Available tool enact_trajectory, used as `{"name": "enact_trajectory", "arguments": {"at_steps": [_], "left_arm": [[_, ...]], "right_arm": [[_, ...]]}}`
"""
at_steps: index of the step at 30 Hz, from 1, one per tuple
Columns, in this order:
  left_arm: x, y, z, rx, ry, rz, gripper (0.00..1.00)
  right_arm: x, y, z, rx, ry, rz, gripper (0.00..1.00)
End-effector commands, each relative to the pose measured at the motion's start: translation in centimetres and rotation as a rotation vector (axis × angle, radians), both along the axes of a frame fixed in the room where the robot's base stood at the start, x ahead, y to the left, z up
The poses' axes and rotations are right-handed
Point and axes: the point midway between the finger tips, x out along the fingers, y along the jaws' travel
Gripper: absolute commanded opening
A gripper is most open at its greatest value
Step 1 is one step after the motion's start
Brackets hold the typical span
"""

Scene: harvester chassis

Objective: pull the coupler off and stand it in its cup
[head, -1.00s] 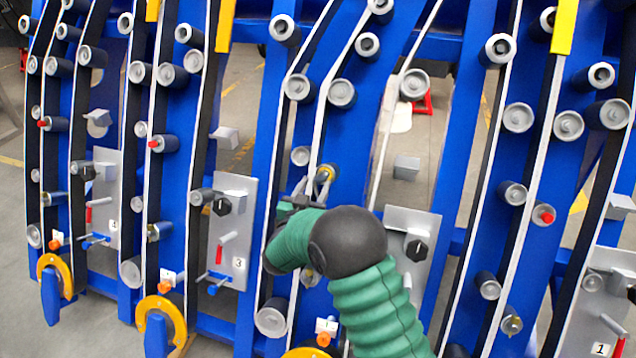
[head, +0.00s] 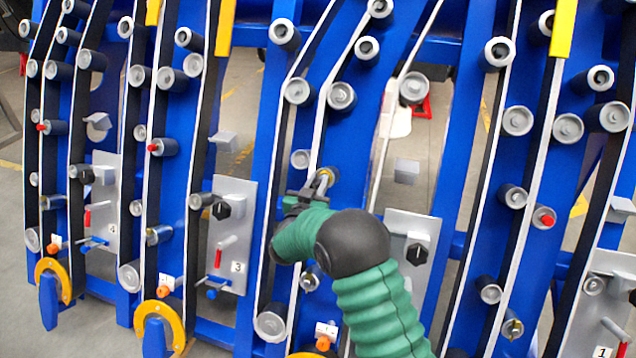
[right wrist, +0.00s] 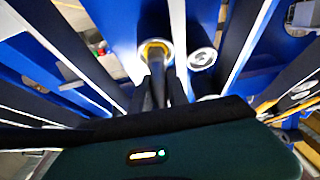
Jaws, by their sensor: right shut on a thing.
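The coupler (head: 325,178) is a short cylinder with a yellow ring at its base, on a blue upright in the middle of the head view. In the right wrist view it is a dark cylinder (right wrist: 156,58) standing out of a yellow ring. My right gripper (head: 314,191) is shut on the coupler, with its dark fingers (right wrist: 158,92) on either side of it. The coupler still sits at the blue upright; I cannot tell whether it has come loose. The fingers partly hide it. I cannot make out which thing is its cup. My left gripper is not in view.
Blue uprights with black and white strips and several grey rollers stand close around the gripper. A grey plate marked 3 (head: 231,262) is to the left, and another plate (head: 397,222) is partly behind my right arm. A grey block (head: 407,171) is to the right.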

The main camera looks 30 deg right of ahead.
Motion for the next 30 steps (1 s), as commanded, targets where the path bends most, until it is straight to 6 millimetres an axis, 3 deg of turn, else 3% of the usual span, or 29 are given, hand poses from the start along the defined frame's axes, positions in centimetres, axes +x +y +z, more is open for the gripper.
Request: {"name": "enact_trajectory", "arguments": {"at_steps": [30], "left_arm": [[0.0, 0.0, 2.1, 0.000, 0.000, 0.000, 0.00]], "right_arm": [[-2.0, 2.4, 1.8, 0.000, -0.001, 0.000, 0.00]]}}
